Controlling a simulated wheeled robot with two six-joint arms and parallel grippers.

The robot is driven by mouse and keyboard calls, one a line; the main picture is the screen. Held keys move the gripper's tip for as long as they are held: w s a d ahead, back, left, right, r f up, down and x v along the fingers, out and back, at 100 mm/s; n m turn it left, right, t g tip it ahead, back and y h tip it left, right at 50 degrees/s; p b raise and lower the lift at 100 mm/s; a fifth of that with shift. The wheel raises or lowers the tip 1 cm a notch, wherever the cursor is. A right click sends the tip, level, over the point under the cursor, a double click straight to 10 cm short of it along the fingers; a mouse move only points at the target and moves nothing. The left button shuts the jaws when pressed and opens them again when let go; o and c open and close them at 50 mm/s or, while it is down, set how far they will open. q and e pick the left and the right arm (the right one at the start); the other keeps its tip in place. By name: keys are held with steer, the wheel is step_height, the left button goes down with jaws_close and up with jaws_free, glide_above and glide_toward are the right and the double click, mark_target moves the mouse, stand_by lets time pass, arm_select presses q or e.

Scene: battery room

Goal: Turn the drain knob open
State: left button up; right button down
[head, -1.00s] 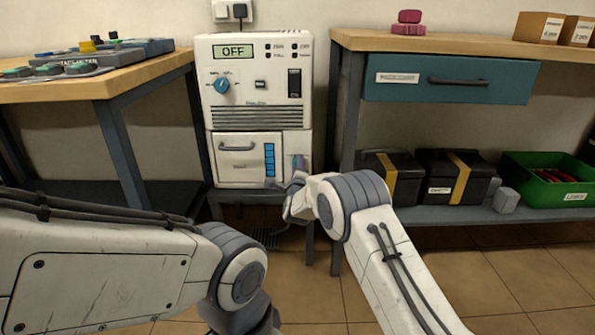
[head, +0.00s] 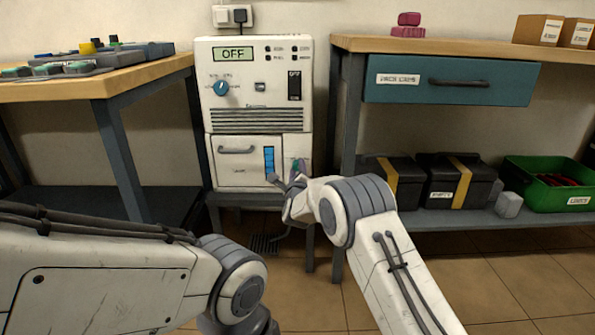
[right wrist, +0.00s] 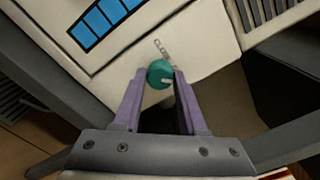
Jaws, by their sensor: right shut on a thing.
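The drain knob (right wrist: 160,74) is a round teal knob with a pale mark, low on the front of the white machine (head: 256,115). In the right wrist view it sits between the two purple fingertips of my right gripper (right wrist: 160,80), which is shut on it. In the head view my right gripper (head: 284,181) reaches the machine's lower right, and the knob is mostly hidden there. My left arm comes in from the left, and its gripper is out of the picture.
The machine stands on a low grey stand (head: 262,199) between two benches, its display reading OFF.

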steer(key=shift+f, duration=0.1)
steer(key=shift+c, duration=2.2)
jaws_free()
steer(key=shift+s+p, duration=0.35)
steer(key=shift+s, duration=0.1)
steer(key=s+p, duration=0.4)
steer(key=s, duration=0.5)
steer(key=shift+s, duration=0.35)
